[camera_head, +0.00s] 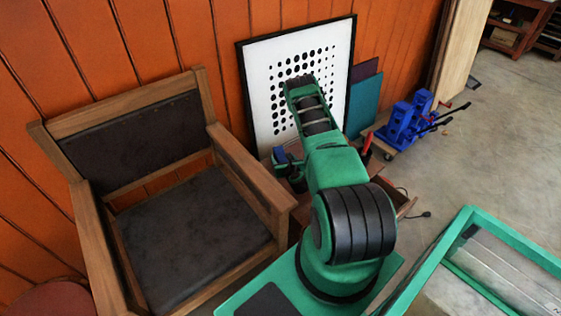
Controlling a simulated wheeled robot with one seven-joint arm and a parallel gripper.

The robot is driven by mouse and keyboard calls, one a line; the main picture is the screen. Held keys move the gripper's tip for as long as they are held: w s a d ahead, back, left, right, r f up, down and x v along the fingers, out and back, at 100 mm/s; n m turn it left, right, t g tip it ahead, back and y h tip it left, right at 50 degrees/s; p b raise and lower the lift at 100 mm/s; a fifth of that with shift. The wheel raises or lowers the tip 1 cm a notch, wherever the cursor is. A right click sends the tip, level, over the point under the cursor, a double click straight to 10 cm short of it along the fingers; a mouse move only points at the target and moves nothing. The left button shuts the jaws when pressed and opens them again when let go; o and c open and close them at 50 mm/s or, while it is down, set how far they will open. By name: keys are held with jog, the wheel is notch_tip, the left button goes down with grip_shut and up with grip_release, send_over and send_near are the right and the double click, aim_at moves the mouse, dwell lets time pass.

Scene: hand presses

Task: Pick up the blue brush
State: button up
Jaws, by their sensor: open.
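My green and black arm rises in the middle of the view and bends over near the framed print. What looks like my gripper (291,168) is low to the left behind the arm, small and dark; its fingertips are hard to make out, but it is open. A small blue patch (281,154) shows beside it; I cannot tell whether this is the blue brush or part of my wrist. No brush shape is clear elsewhere, and my arm hides part of the low wooden surface there.
A wooden armchair (190,235) with dark padding stands close on the left. A framed dotted print (265,85) leans on the orange wall. A small red object (367,147) is right of my arm. Concrete floor (480,150) is clear at right.

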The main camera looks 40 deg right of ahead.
jog(key=shift+x, duration=1.25)
jog(key=c, duration=1.4)
jog(key=shift+o, duration=0.2)
jog(key=shift+r, duration=0.15)
